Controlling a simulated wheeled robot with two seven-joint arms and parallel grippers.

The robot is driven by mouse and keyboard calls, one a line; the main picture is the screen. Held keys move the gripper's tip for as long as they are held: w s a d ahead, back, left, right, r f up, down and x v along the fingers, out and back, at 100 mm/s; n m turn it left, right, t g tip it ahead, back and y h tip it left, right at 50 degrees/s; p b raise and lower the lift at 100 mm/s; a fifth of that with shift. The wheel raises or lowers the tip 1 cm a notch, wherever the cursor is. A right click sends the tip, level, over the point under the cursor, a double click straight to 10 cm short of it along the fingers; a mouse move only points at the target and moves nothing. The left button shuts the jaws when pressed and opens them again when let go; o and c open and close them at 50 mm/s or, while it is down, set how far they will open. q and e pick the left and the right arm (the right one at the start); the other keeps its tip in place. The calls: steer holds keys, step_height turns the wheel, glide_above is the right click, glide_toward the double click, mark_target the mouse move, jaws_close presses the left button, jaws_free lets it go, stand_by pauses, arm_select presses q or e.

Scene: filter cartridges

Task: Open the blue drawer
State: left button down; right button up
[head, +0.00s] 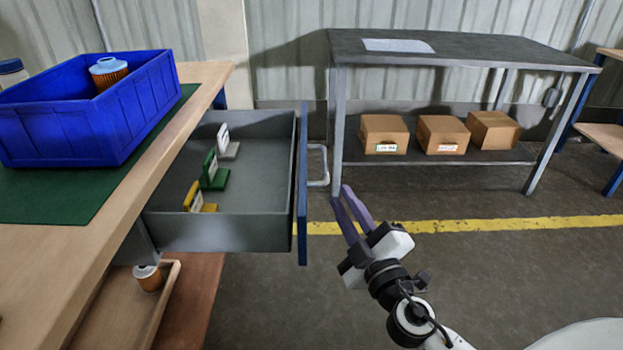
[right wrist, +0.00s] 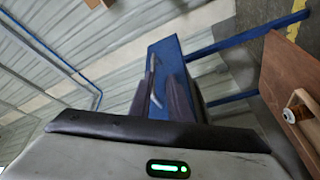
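The blue drawer (head: 302,185) is pulled out from the wooden workbench in the head view, with its grey interior showing. Its blue front also shows in the right wrist view (right wrist: 166,55). A silver bar handle (head: 325,166) is on the front; it also shows in the right wrist view (right wrist: 151,76). My right gripper (head: 341,192) is open and empty, to the right of the handle and slightly lower in the head view. Its two dark fingers, a little apart, point toward the drawer front in the right wrist view (right wrist: 160,80). My left gripper is not in view.
White (head: 224,140), green (head: 211,172) and yellow (head: 195,198) holders stand in the drawer. A blue crate (head: 130,115) with an orange cartridge (head: 108,72) is on the bench. A grey table (head: 460,50) with cardboard boxes stands behind. The floor at right is clear.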

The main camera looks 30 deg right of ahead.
mark_target(325, 159)
steer(key=shift+n+t, duration=0.3)
steer(key=x, duration=0.3)
steer(key=p+x, duration=0.1)
steer(key=x, duration=0.3)
steer(key=r+p+x, duration=0.1)
steer(key=x, duration=0.3)
jaws_close()
